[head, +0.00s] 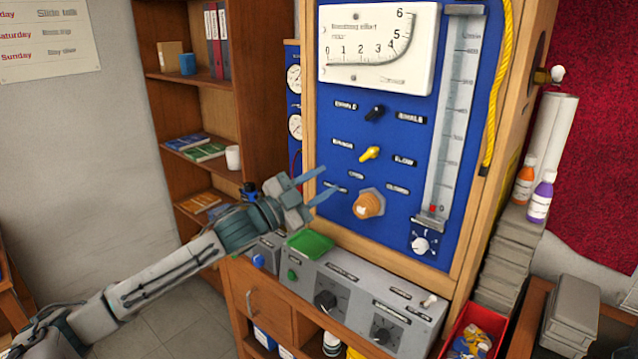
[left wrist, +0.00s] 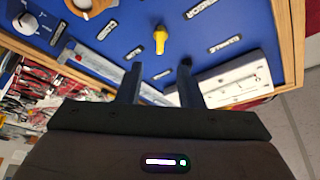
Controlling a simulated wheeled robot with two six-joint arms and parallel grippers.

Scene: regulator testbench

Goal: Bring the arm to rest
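My left arm comes in from the left in the head view. Its gripper (head: 318,184) is open and empty, in front of the lower left part of the blue test panel (head: 340,130). In the left wrist view the two fingers (left wrist: 158,85) stand apart, with the blue panel (left wrist: 130,30) beyond them. A yellow knob (head: 370,153) sits on the panel to the upper right of the fingers; it also shows in the left wrist view (left wrist: 160,40). A black knob (head: 375,112) is above it and an orange-brown knob (head: 368,204) is below it. My right gripper is not in view.
A grey control box (head: 355,300) with dials and a green tray (head: 309,243) lie below the gripper. A wooden shelf (head: 155,60) stands behind on the left. Two small bottles (head: 541,196) and a red bin (head: 468,325) are at the right. Floor shows at lower left.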

